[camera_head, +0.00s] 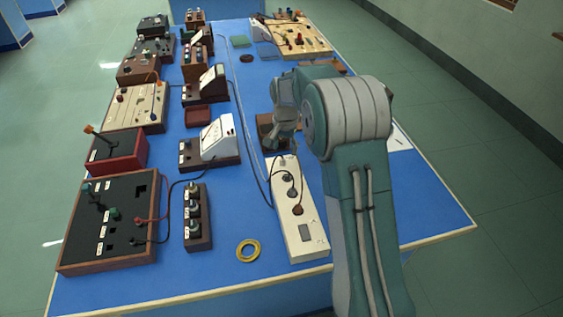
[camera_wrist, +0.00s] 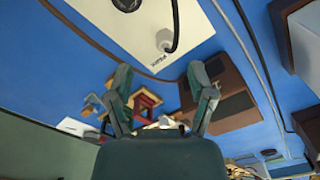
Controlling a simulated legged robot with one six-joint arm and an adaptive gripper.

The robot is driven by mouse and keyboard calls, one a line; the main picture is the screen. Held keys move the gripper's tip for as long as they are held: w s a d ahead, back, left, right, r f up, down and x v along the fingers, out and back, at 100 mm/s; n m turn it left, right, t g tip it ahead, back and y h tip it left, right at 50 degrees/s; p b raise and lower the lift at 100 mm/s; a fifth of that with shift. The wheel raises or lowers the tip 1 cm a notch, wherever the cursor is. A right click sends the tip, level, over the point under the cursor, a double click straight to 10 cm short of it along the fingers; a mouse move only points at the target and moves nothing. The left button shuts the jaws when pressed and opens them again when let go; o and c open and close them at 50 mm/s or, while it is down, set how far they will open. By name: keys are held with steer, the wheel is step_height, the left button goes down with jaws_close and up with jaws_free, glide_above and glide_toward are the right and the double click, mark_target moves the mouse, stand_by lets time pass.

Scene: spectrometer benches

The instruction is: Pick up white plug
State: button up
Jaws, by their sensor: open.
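The white power strip (camera_head: 306,233) lies lengthwise on the blue table and fills the top of the wrist view (camera_wrist: 110,25). A small white plug (camera_wrist: 166,42) sits at the strip's near end in the wrist view, with a dark cord running up from it. Against the white strip its outline is hard to make out in the head view. My gripper (camera_head: 284,140) is above the table by the strip's far end. In the wrist view its two fingers (camera_wrist: 160,80) are spread, with nothing between them, and the plug is beyond the fingertips.
A dark plug (camera_wrist: 127,3) also sits on the strip, and cords curve beside it. A brown box (camera_wrist: 225,95) stands close to one finger. A yellow ring (camera_head: 248,250) lies left of the strip. Instrument boxes (camera_head: 112,222) crowd the table's left side; bare blue table lies at front right.

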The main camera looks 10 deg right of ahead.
mark_target(282, 159)
steer(key=f, duration=0.4)
steer(key=shift+w+a+f, duration=0.15)
steer(key=shift+w+f, duration=0.05)
steer(key=shift+f, duration=0.1)
steer(key=shift+a+f, duration=0.2)
steer(key=shift+a, duration=0.2)
steer(key=shift+d, duration=0.3)
jaws_close()
steer(key=shift+d, duration=0.15)
steer(key=shift+a, duration=0.2)
